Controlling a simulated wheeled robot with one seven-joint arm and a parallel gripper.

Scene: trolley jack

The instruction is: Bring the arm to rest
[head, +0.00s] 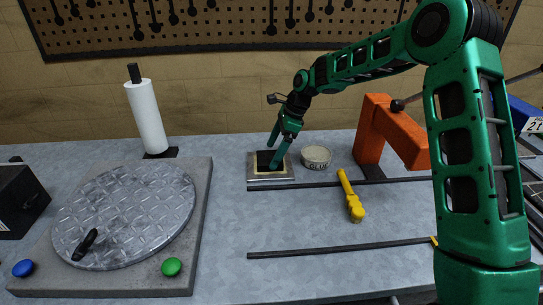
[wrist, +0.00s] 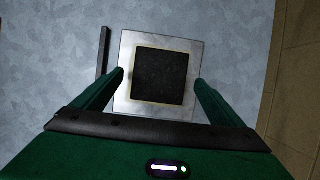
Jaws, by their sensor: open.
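My green arm reaches from the right over the workbench in the head view. My gripper (head: 279,152) points down over a small square metal plate (head: 256,178) with a black square in its middle. In the wrist view the black square (wrist: 159,77) sits between the two spread fingers of my gripper (wrist: 159,80), and the metal plate (wrist: 159,40) shows around it. The fingers are open. I cannot tell whether the fingertips touch the plate or the black square.
A tin marked GLUE (head: 316,157) stands just right of the plate. An orange frame (head: 400,138), a yellow tool (head: 350,195) and dark rails (head: 330,249) lie further right. A round metal disc (head: 125,215) on a slab and a paper roll (head: 147,118) are left.

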